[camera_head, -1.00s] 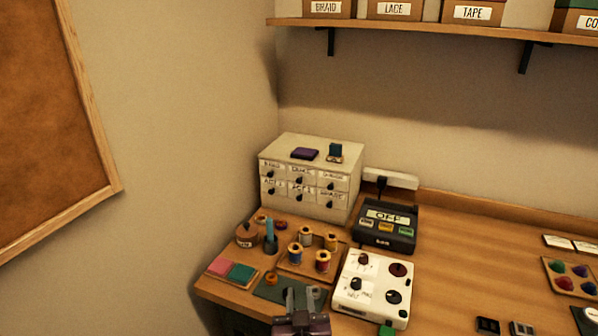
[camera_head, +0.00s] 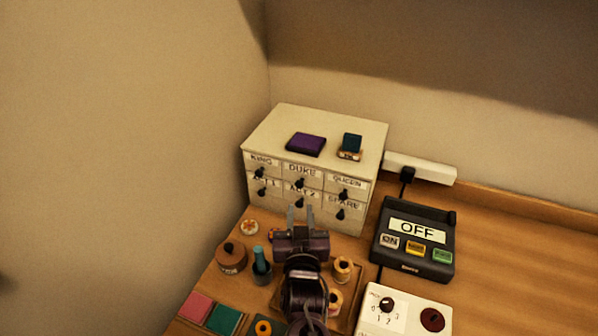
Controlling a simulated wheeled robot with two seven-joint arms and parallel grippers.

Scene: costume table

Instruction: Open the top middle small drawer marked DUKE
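The white drawer cabinet (camera_head: 260,137) stands against the back wall with two rows of small drawers. The top middle drawer marked DUKE (camera_head: 314,176) sits flush between KING (camera_head: 262,160) and QUEEN (camera_head: 347,182), with a dark knob on its front. My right gripper (camera_head: 300,212) is in front of the cabinet, below the DUKE drawer in the picture. Its two fingers point toward the cabinet with a gap between them and nothing visible in it. It overlaps the front below ACT 2 (camera_head: 302,190); whether it touches is unclear. My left gripper is not in view.
A purple box (camera_head: 306,145) and a small teal item (camera_head: 351,142) lie on the cabinet top. A dark OFF switch box (camera_head: 416,240) stands to the right. A brown pot (camera_head: 231,258), a teal bottle (camera_head: 262,266) and thread spools (camera_head: 343,269) crowd around my arm.

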